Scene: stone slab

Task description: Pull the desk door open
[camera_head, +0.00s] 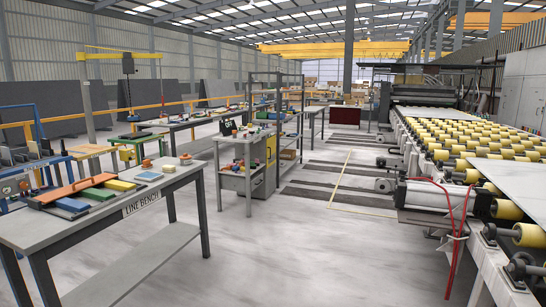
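A grey desk (228,138) stands at the middle of the head view, a few steps away across the floor. A grey cabinet (236,184) sits under its top, with what looks like a handle or slot on its front. The cabinet front looks shut, but it is too small to tell its door from a drawer. A yellow panel (271,149) shows at the desk's right side. Neither of my grippers is in view.
A bench labelled "LINE BENCH" (140,203) with coloured blocks stands at the near left. A roller conveyor (468,150) with yellow rollers runs along the right, with red cables (455,235) hanging at its near end. The pale floor (300,250) between them is clear.

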